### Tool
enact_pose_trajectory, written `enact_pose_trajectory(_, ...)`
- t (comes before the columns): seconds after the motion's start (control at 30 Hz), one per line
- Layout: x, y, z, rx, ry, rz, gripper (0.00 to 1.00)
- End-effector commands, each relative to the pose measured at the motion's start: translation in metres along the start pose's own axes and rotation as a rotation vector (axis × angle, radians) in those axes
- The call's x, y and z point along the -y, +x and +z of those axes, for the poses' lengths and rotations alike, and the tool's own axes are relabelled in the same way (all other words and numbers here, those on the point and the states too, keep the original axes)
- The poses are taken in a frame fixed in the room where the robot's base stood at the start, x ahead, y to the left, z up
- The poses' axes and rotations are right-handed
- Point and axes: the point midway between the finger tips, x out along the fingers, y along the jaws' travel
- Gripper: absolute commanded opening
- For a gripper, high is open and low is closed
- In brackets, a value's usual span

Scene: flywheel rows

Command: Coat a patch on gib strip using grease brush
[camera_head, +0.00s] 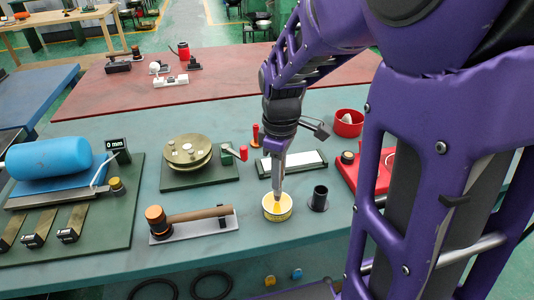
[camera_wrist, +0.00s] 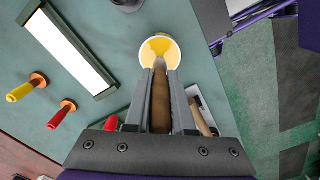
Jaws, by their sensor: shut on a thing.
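My gripper (camera_head: 279,180) is shut on the brown handle of the grease brush (camera_wrist: 160,102) and points down over the grease tin (camera_head: 277,207). In the wrist view the brush tip overlaps the yellow grease in the tin (camera_wrist: 174,57); I cannot tell how deep it is. The gib strip (camera_head: 305,161), a pale bar on a dark base, lies flat behind the tin. It also shows in the wrist view (camera_wrist: 68,48) at the upper left, apart from the brush. Part of it is hidden behind my arm in the head view.
A black cup (camera_head: 319,198) stands just right of the tin. A mallet (camera_head: 190,218) on a grey plate and a round flywheel on a green base (camera_head: 199,181) are at left. A red bowl (camera_head: 348,123) is behind. The front table edge is near.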

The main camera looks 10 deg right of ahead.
Motion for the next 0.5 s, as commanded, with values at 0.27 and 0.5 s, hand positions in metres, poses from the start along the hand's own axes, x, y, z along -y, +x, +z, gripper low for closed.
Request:
enact_pose_trajectory(0.27,0.0000,0.0026,0.0000,0.000,0.000,0.000,0.00)
enact_pose_trajectory(0.5,0.0001,0.0055,0.0000,0.000,0.000,0.000,0.00)
